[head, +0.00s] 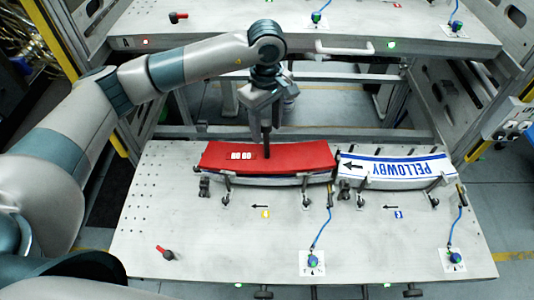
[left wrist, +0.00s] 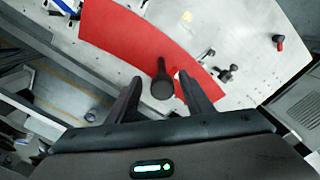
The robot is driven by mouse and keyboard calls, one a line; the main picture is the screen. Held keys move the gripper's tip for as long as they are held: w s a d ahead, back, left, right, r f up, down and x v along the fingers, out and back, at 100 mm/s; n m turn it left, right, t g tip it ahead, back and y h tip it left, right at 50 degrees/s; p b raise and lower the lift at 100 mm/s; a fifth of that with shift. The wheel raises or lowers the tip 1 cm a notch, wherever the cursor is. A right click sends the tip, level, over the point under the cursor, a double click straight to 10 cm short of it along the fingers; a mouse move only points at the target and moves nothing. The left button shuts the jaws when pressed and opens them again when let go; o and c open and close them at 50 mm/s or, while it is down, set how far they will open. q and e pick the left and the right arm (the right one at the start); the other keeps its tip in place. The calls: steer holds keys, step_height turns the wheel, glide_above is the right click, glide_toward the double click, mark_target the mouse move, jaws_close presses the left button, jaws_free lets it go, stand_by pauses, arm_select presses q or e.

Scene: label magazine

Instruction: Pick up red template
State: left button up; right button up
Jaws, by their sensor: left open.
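The red template (head: 300,158) is a curved red sheet lying on a raised holder on the left half of the perforated work table. It also shows in the left wrist view (left wrist: 130,38). A black round-ended post (left wrist: 161,82) stands up from its surface. My left gripper (head: 266,145) points down above the template. In the left wrist view the left gripper (left wrist: 164,92) has its two fingers apart, with the post between them; I cannot tell whether they touch it. The gripper hides a little of the template's back edge. My right gripper is not in view.
A white and blue panel marked PELLOWBY (head: 395,168) sits just right of the template. Clamps (head: 204,187) line the holder's front. A red-handled knob (head: 165,252) stands at the front left. The front of the table (head: 220,255) is mostly clear. Another table (head: 220,25) stands behind.

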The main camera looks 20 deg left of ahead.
mark_target(266, 140)
arm_select(q)
steer(key=shift+s+f+p, duration=0.15)
steer(key=shift+f+p, duration=0.4)
steer(key=shift+p, duration=0.25)
step_height(266, 140, down, 4)
steer(key=shift+s+r+p, duration=0.1)
steer(key=shift+r+p, duration=0.15)
steer(key=shift+p, duration=0.9)
steer(key=shift+f, duration=0.3)
jaws_close()
